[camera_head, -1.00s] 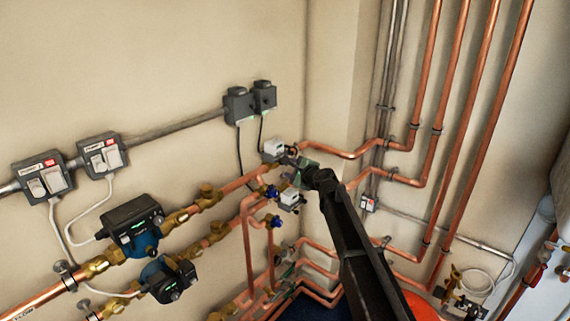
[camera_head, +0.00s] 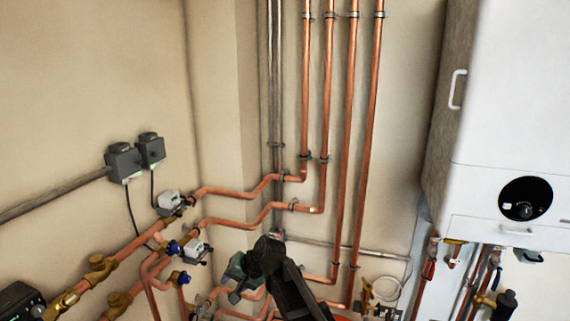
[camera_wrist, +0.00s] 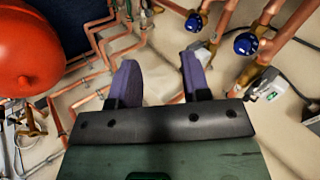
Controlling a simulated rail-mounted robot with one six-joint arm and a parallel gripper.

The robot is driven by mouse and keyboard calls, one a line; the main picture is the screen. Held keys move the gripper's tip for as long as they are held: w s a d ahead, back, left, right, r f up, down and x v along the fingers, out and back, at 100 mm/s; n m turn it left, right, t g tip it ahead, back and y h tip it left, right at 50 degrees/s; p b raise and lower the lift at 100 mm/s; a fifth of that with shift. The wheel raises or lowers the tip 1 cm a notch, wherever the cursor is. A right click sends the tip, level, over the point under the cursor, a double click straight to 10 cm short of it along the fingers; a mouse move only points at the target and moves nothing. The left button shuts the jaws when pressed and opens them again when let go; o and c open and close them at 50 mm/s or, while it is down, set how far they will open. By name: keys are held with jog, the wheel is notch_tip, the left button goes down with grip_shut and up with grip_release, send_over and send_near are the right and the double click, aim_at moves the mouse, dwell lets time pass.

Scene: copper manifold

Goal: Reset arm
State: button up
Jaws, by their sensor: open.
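My gripper (camera_wrist: 157,82) shows in the wrist view with its two purple fingers apart and nothing between them. In the head view my dark arm reaches up from the bottom centre, and the gripper (camera_head: 235,280) hangs at its end in front of the copper pipes (camera_head: 262,207). The fingertips are hard to make out there. It appears clear of the pipes, though the exact gap cannot be told.
Blue-handled valves (camera_head: 174,247) and white actuator boxes (camera_head: 170,200) are left of my arm. Vertical copper pipes (camera_head: 347,150) rise behind it. A white boiler (camera_head: 510,100) hangs at right. A red vessel (camera_wrist: 40,50) shows in the wrist view.

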jog(key=s+d+f+h, duration=0.1)
jog(key=s+d+h, duration=0.1)
jog(key=s+d, duration=0.4)
jog(key=s+d+f+g+h, duration=0.1)
jog(key=s+d, duration=0.5)
jog(key=d, duration=1)
jog(key=s+d+f+g+h, duration=0.1)
jog(key=s+d+f+h, duration=0.2)
jog(key=s+d, duration=0.3)
jog(key=d+h+b, duration=0.1)
jog(key=d, duration=0.4)
jog(key=shift+h, duration=0.3)
jog(key=shift+a, duration=0.1)
